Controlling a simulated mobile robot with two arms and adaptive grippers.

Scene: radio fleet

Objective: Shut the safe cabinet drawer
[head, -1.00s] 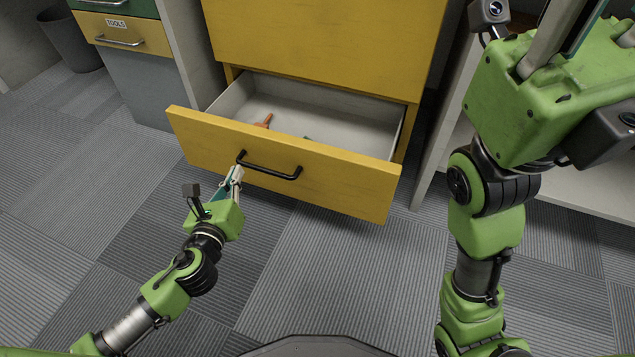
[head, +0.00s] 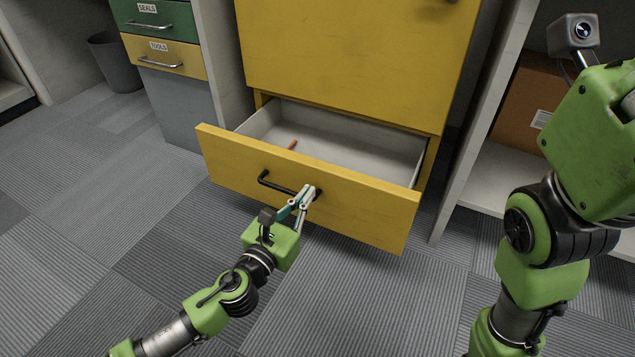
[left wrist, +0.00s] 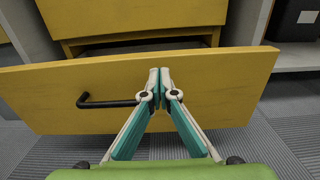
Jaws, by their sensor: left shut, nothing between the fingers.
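The bottom drawer of the yellow safe cabinet (head: 350,60) stands open. Its yellow front (head: 370,207) has a black bar handle (head: 272,185), and its pale grey inside (head: 350,139) shows. My left gripper (head: 311,192) is shut and empty, with its fingertips at the drawer front by the right end of the handle. In the left wrist view the fingertips (left wrist: 160,74) are together against the yellow front (left wrist: 225,85), right of the handle (left wrist: 105,103). I cannot tell if they touch it. My right arm shows at the right, but its fingers are out of the picture.
A small orange-brown item (head: 292,144) lies in the drawer. A cabinet with drawers labelled SEALS and TOOLS (head: 175,60) stands at the left, by a dark bin (head: 117,65). A white shelf (head: 490,180) with a brown box (head: 525,105) stands at the right. The carpet in front is clear.

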